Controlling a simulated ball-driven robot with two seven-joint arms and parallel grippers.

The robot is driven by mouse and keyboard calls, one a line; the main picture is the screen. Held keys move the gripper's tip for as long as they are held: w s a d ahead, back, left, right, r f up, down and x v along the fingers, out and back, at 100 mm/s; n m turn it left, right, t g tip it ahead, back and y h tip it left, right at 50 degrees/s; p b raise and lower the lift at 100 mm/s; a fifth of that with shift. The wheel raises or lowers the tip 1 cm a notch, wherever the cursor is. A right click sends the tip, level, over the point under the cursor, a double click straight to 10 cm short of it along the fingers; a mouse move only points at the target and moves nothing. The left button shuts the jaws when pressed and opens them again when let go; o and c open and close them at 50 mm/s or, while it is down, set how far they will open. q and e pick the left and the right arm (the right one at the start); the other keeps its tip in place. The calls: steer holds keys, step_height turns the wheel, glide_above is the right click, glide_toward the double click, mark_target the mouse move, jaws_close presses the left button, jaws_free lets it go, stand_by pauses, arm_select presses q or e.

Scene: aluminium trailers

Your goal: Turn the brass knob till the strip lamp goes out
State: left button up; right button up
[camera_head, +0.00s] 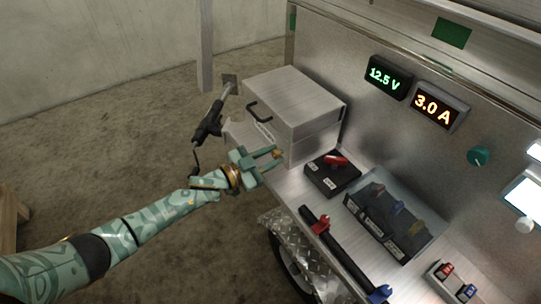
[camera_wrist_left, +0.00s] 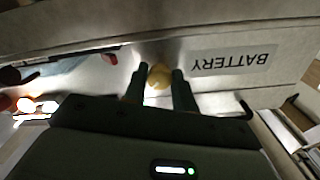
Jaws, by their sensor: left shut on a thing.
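The brass knob (camera_head: 277,154) is on the front of the aluminium box at the trailer's left end. In the left wrist view the knob (camera_wrist_left: 159,76) sits between my two finger tips, beside a BATTERY label (camera_wrist_left: 235,60). My left gripper (camera_head: 270,158) is shut on the knob, and its fingers partly hide it in the head view. I cannot pick out the strip lamp with certainty. Bright white lit patches (camera_head: 525,194) show at the right edge of the head view. My right gripper is not in view.
The aluminium box (camera_head: 295,100) has a black handle. A black tool (camera_head: 208,125) hangs left of it. Displays (camera_head: 388,77) read 12.5 V and 3.0 A.

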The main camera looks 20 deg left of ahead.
arm_select(q)
steer(key=shift+m, duration=0.5)
steer(key=o, duration=1)
steer(key=shift+a, duration=0.1)
steer(key=p+v, duration=0.4)
steer(key=v, duration=1.2)
steer(key=shift+s+a, duration=0.1)
steer(key=shift+s, duration=0.1)
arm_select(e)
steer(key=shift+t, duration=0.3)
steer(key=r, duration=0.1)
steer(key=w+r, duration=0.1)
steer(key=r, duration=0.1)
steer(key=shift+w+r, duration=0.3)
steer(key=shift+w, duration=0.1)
